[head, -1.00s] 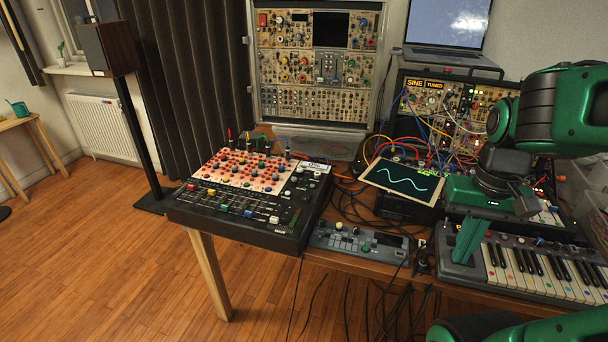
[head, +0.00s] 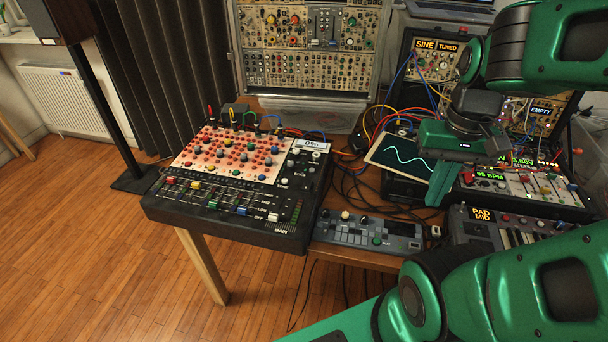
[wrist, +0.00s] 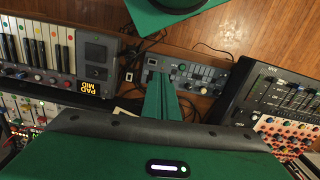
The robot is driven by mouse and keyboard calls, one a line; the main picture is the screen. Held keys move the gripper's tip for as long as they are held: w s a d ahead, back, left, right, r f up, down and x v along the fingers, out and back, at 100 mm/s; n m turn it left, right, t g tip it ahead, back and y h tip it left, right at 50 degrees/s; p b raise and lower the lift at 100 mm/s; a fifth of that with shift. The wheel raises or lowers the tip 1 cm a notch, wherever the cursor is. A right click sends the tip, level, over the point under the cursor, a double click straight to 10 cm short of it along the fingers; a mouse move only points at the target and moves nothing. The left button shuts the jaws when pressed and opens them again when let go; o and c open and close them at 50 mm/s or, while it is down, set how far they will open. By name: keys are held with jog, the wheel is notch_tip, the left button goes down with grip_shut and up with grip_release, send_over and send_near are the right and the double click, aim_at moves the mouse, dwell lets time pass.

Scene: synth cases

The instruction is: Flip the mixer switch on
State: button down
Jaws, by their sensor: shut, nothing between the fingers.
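The mixer (head: 225,201) is a black desk with a red-and-white knob panel and coloured faders, at the table's left end. A pale label (head: 310,145) sits at its top right corner, with a small light-coloured control (head: 316,156) just below it; I cannot tell whether that is the switch or how it is set. The mixer (wrist: 243,103) also shows at the right of the wrist view. My gripper (head: 436,192) is shut and empty, right of the mixer and apart from it. Its green fingers (wrist: 161,98) point at the small grey controller in the wrist view.
The small grey controller (head: 368,233) lies right of the mixer. A tilted screen (head: 398,160) with a wave trace and loose cables (head: 345,187) stand behind. A keyboard marked PAD MID (head: 483,226) is at right. A speaker stand (head: 113,110) stands left of the mixer.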

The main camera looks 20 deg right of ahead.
jog(key=w+a+r+n, duration=0.3)
jog(key=w+n, duration=0.2)
jog(key=w, duration=0.4)
jog(key=n+g, duration=0.1)
jog(key=n, duration=1.1)
send_over(307, 188)
jog(key=w, duration=0.2)
jog(key=shift+s+d+r+y, duration=0.1)
jog(key=shift+d+r+y, duration=0.2)
jog(key=shift+d, duration=0.15)
jog(key=shift+f, duration=0.1)
jog(key=f, duration=0.4)
jog(key=s+f, duration=0.1)
jog(key=f, duration=0.4)
jog(key=a+f, duration=0.1)
jog(key=f, duration=0.4)
jog(key=shift+s, duration=0.2)
jog(key=shift+d, duration=0.1)
